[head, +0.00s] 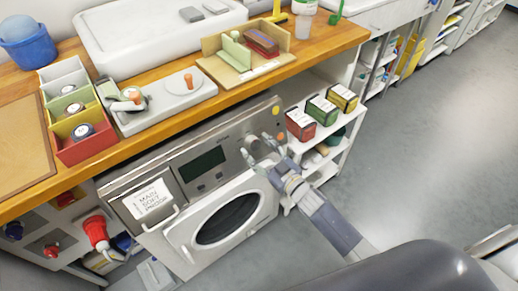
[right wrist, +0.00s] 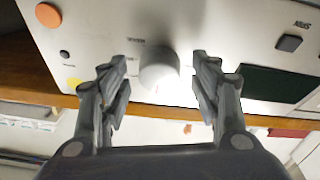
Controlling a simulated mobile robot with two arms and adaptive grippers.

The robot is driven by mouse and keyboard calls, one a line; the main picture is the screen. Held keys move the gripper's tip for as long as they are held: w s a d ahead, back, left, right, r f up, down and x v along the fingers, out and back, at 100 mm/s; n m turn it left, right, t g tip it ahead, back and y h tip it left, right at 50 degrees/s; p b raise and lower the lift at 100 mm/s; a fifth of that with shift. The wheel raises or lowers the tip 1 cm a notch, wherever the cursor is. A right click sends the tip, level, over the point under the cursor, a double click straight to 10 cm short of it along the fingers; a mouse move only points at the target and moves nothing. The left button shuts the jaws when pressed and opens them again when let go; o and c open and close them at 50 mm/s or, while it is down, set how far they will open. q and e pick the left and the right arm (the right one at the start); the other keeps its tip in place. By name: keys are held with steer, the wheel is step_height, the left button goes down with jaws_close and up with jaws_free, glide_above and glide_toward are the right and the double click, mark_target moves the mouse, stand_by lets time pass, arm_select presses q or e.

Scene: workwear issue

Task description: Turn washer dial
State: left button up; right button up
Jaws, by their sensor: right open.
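The washer (head: 215,215) is a white front-loader under the wooden counter, with a round dark door window and a grey control panel. My right gripper (head: 262,150) is at the panel, to the right of the dark display (head: 202,165). In the right wrist view the open fingers (right wrist: 160,85) stand on either side of the dial, with visible gaps. I cannot tell how deep they reach around it. My left gripper is not in view.
Shelves with red, green and yellow boxes (head: 321,108) stand right of the washer, close to my right arm. The counter (head: 130,135) above holds a divided tray (head: 81,147) and a sink. Grey floor (head: 420,150) is open at right.

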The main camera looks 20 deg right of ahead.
steer(key=shift+c, duration=0.3)
steer(key=c, duration=1)
steer(key=shift+n, duration=0.3)
steer(key=n, duration=0.1)
steer(key=n+g+y, duration=0.1)
steer(key=n, duration=0.3)
steer(key=shift+w+d+r+y, duration=0.1)
steer(key=shift+d+y, duration=0.15)
steer(key=shift+y, duration=0.15)
steer(key=shift+n+g+y+p, duration=0.45)
steer(key=shift+n+g, duration=0.35)
steer(key=shift+n, duration=1.7)
steer(key=o, duration=1.1)
steer(key=shift+c, duration=0.2)
